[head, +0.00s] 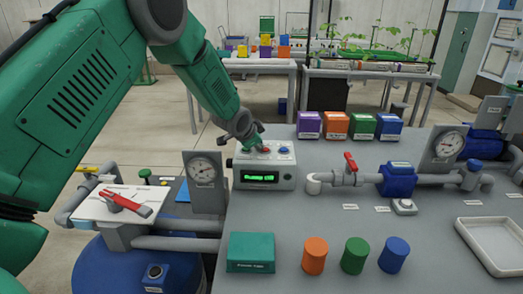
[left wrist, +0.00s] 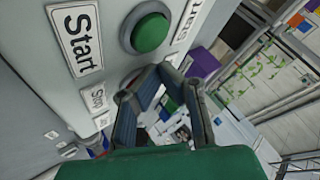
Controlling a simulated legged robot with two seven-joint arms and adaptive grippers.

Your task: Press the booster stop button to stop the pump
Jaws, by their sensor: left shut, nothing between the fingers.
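The grey control box (head: 265,172) stands on the table in the head view, with a lit green display (head: 259,177) that seems to begin "Running". A red button (head: 265,150) and a blue button (head: 284,149) show on its top. My left gripper (head: 254,140) is shut and empty, right at the red button; I cannot tell whether it touches. In the left wrist view, a green button (left wrist: 150,32) sits beside a "Start" label (left wrist: 76,38). My left fingers (left wrist: 158,78) cover the spot beside a smaller label that seems to read "Stop" (left wrist: 92,98).
A pressure gauge (head: 203,168) stands left of the box. A pipe with a red valve lever (head: 350,162) and a blue pump (head: 398,180) lies to the right. Coloured cylinders (head: 354,255) and a green box (head: 251,252) stand in front. A white tray (head: 490,240) is at right.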

